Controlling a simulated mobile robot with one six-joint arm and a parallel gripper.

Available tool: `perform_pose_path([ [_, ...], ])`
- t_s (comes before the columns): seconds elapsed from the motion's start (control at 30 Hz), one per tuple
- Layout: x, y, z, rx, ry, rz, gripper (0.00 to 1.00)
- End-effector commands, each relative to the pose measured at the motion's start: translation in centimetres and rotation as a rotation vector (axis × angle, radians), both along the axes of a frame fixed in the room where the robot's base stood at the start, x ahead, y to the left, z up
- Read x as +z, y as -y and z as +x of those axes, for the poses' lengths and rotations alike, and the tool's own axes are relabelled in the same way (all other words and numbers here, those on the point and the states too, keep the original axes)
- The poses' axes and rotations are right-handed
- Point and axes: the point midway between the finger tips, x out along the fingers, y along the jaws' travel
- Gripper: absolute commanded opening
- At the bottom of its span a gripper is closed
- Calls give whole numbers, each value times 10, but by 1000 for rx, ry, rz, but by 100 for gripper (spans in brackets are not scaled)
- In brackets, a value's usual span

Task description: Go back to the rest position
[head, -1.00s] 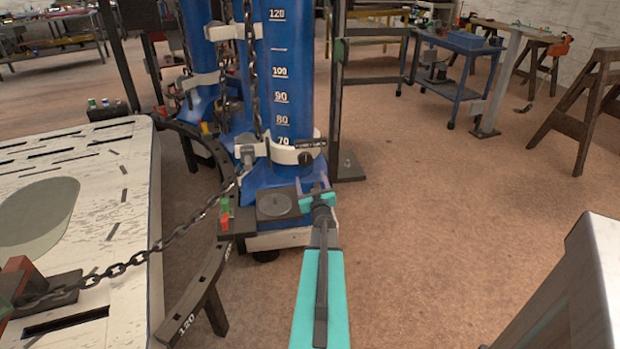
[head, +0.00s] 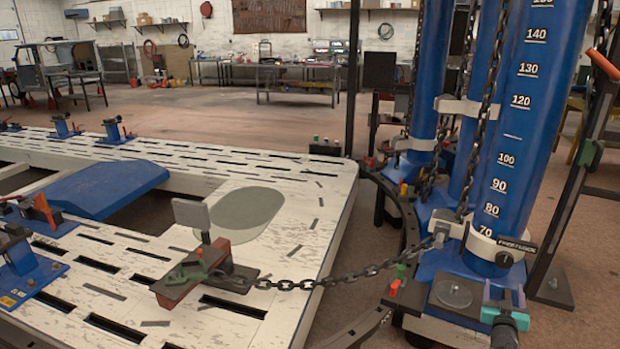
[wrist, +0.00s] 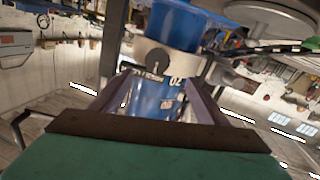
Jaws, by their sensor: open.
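My gripper (head: 504,297) is at the lower right of the head view, in front of the base of the blue pulling tower (head: 515,140) and beside a small round plate (head: 453,293). Its jaws are apart with nothing seen between them. In the wrist view my gripper (wrist: 160,88) shows two purple-grey fingers spread on either side of the blue column (wrist: 155,97). The white collar (head: 497,248) on the tower is above and behind the gripper. Whether the fingers touch anything cannot be told.
A chain (head: 330,280) runs from a clamp (head: 205,268) on the white frame bench (head: 290,185) to the tower collar. A dark curved rail (head: 408,225) stands between bench and tower. Blue clamps (head: 28,275) stand on the bench. Open floor (head: 230,125) lies behind it.

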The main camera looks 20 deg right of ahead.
Motion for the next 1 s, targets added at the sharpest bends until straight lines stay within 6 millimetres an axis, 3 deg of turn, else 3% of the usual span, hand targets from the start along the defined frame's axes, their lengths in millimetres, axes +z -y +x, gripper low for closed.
perform_pose_path([
  [0.27, -17, -32, 41, 10, -60, 76, 68],
  [0.47, -40, -77, 84, 24, -145, 173, 68],
  [0.77, -76, -161, 137, 68, -297, 314, 68],
  [1.0, -104, -241, 165, 118, -438, 421, 68],
])
